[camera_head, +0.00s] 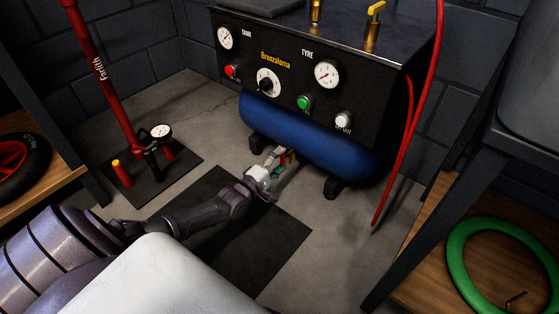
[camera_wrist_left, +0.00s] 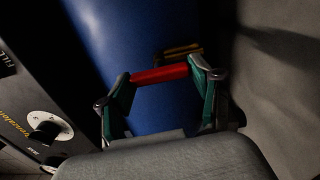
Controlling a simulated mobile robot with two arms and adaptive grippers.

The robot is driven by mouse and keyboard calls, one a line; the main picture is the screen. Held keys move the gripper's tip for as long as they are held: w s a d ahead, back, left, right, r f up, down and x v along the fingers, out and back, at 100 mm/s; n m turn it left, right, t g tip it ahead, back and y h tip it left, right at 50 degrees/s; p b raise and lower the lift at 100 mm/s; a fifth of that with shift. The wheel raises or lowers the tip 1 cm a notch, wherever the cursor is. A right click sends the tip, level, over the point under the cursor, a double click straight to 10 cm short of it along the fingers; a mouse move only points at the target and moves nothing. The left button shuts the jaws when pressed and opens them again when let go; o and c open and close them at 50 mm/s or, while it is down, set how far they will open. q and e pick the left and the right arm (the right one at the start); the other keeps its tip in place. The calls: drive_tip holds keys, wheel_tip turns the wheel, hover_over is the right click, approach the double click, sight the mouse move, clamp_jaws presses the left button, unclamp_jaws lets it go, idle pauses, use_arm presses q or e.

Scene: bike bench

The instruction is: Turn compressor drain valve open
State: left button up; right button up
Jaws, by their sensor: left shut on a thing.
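The compressor's blue tank (camera_head: 315,135) hangs under its dark control panel (camera_head: 300,75). The drain valve has a red handle (camera_wrist_left: 160,75) and a brass body (camera_wrist_left: 181,52), seen low on the tank in the left wrist view. My left gripper (camera_head: 280,158) reaches to the tank's underside in the head view. In the left wrist view its green-padded fingers (camera_wrist_left: 162,77) are shut on the red handle, one at each end. The handle's angle to the valve body is hard to judge, and the fingers hide much of the valve in the head view. My right gripper is out of view.
A red floor pump (camera_head: 110,90) with a gauge stands at the left. A red hose (camera_head: 408,135) hangs down right of the compressor. A wooden shelf with a green tyre (camera_head: 460,262) is at the lower right. A dark mat (camera_head: 255,245) lies under my arm.

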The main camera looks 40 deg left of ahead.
use_arm(q)
drive_tip(key=shift+f, duration=0.1)
drive_tip(key=o, duration=1.1)
drive_tip(key=shift+o, duration=0.2)
drive_tip(key=s+a, duration=0.1)
drive_tip(key=s, duration=1.1)
